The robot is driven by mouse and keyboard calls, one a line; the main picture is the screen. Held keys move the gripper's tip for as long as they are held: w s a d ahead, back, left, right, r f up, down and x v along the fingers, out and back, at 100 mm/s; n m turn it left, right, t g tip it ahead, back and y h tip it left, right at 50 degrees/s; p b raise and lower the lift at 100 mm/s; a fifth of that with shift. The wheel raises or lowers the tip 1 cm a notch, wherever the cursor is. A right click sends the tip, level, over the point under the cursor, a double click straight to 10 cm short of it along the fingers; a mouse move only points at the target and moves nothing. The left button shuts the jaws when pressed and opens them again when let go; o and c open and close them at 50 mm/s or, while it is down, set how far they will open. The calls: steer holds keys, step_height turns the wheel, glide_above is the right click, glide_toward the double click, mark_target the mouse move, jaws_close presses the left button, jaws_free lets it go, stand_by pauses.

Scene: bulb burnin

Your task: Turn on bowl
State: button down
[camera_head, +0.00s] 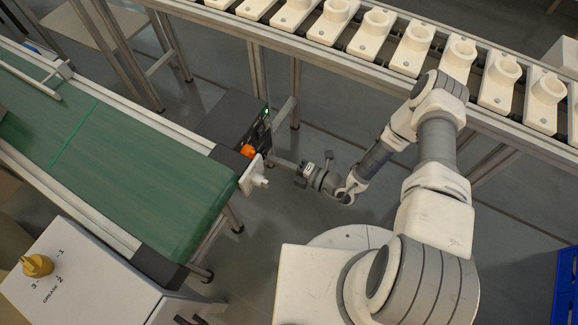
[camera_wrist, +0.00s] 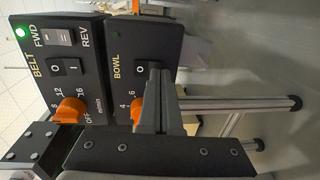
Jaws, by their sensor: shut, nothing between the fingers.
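The BOWL panel (camera_wrist: 118,60) is a dark control face in the wrist view, with a rocker switch (camera_wrist: 140,69) marked O and an orange knob (camera_wrist: 137,108) below it. The switch's other half is hidden behind my gripper (camera_wrist: 154,70), which is shut and empty with its fingertips at the switch. I cannot tell whether they touch it. A small dark green lamp (camera_wrist: 116,33) on this panel looks unlit. In the head view my gripper (camera_head: 274,161) reaches left toward the dark control box (camera_head: 229,118) at the conveyor's end.
The BELT panel (camera_wrist: 58,45) beside it has a lit green lamp (camera_wrist: 20,32), a FWD/REV switch, an O/I switch and an orange knob (camera_wrist: 69,111). A green conveyor (camera_head: 125,165) lies left. A rack of white holders (camera_head: 410,48) runs along the back. A cabinet with a yellow knob (camera_head: 37,265) stands front left.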

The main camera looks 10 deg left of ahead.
steer(key=shift+w+a, duration=0.15)
steer(key=shift+a, duration=0.2)
steer(key=shift+f, duration=0.1)
